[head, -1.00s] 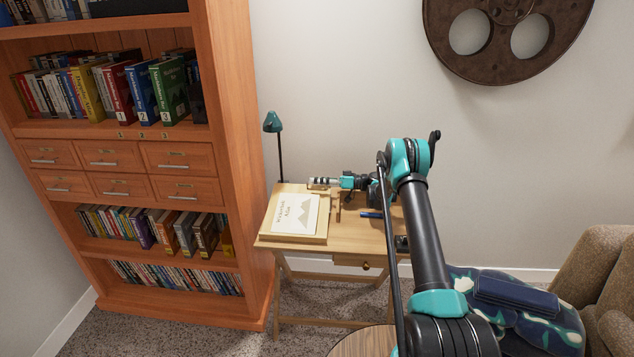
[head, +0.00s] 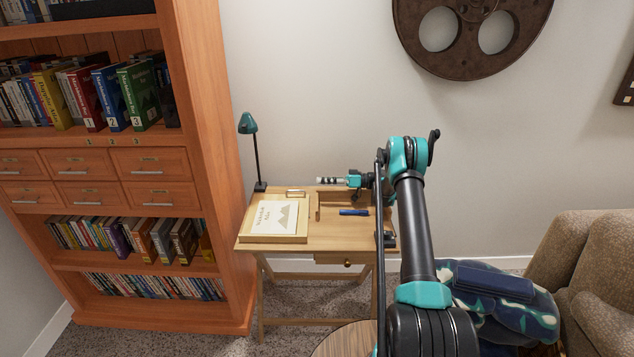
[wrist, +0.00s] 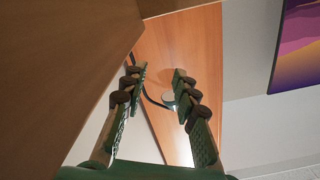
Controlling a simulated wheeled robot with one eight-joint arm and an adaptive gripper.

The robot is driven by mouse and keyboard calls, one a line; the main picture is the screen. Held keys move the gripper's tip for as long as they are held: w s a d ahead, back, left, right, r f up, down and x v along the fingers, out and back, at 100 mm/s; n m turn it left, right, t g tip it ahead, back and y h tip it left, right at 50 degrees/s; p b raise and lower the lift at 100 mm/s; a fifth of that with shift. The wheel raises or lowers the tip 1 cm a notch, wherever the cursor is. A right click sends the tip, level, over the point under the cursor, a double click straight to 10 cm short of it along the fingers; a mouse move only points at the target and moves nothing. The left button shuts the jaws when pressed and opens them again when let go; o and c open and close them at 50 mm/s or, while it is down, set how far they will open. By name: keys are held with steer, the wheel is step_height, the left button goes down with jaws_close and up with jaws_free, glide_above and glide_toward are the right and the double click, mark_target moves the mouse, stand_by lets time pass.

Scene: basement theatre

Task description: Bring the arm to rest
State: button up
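My gripper (wrist: 158,80) shows in the wrist view with its two green, brown-jointed fingers spread apart and nothing between them. In the head view my gripper (head: 328,181) appears small, pointing left over the back of the wooden desk (head: 340,238). My arm is bent, with its elbow high and the forearm behind it. In the wrist view the side of the bookcase (wrist: 180,40) and part of the lamp (wrist: 168,96) show beyond the fingers. Whether the gripper touches the desk's back part cannot be told.
A tall bookcase (head: 210,120) stands left. An armchair (head: 580,255) and a blue patterned cushion (head: 500,295) are right. A round table (head: 345,342) is in front.

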steer(key=shift+r, duration=0.1)
steer(key=s+r+m+t+h, duration=0.1)
steer(key=s+r+m+h, duration=0.35)
steer(key=s, duration=0.45)
steer(key=s+r+m+t+h, duration=0.1)
steer(key=s+r+m+h, duration=0.25)
steer(key=s+r, duration=0.45)
steer(key=s+d+f+m+h, duration=0.1)
steer(key=s+d+f+h, duration=0.1)
steer(key=s, duration=0.9)
steer(key=s+d+f+m+t+h, duration=0.1)
steer(key=s+d+f+m+h, duration=0.1)
steer(key=s+d+h, duration=0.2)
steer(key=s+d+f+m+h, duration=0.1)
steer(key=s+d+f+h, duration=0.2)
steer(key=s, duration=1.6)
steer(key=d+h, duration=0.1)
steer(key=d, duration=0.3)
steer(key=shift+d+t, duration=0.25)
steer(key=shift+t, duration=0.05)
steer(key=shift+o, duration=0.5)
steer(key=shift+s, duration=0.1)
